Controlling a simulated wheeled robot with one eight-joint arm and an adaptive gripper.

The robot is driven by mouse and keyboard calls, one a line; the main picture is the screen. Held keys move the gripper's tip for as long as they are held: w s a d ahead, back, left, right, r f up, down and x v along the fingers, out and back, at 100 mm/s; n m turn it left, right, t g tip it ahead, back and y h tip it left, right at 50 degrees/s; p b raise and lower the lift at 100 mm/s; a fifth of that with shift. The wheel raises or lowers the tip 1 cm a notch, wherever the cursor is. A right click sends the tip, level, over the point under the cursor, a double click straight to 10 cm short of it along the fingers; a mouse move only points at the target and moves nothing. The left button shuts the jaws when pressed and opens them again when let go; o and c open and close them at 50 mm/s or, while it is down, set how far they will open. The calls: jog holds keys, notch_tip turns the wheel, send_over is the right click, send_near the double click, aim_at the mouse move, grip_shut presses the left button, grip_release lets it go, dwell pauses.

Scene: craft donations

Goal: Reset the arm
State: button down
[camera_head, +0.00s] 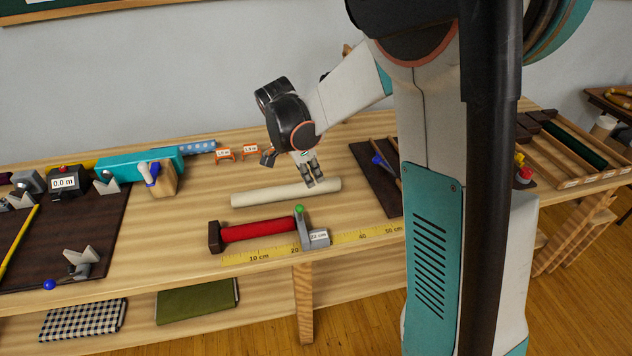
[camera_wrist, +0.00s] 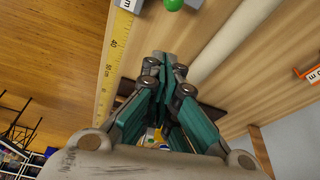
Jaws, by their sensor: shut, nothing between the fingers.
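My gripper (camera_head: 313,174) is shut and empty, with its fingers pointing down just above the right part of a cream-coloured roll (camera_head: 285,192) on the wooden bench. I cannot tell from the head view whether the fingertips touch the roll. In the wrist view my gripper (camera_wrist: 160,62) shows its fingers together, and the cream roll (camera_wrist: 240,35) runs along to the right of them. My arm reaches in from the right of the head view, bent at the wrist.
The bench's middle back is mostly clear.

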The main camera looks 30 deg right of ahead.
jog(key=s+a+r+n+t+y, duration=0.2)
jog(key=s+a+r+n+t, duration=0.15)
jog(key=s+r+n, duration=0.6)
jog(key=s+a+r+n+t+y, duration=0.1)
jog(key=s+a+n+t, duration=0.3)
jog(key=s+n, duration=0.5)
jog(key=shift+s+a+r+y, duration=0.3)
jog(key=shift+s+a+r, duration=0.25)
jog(key=shift+s, duration=0.65)
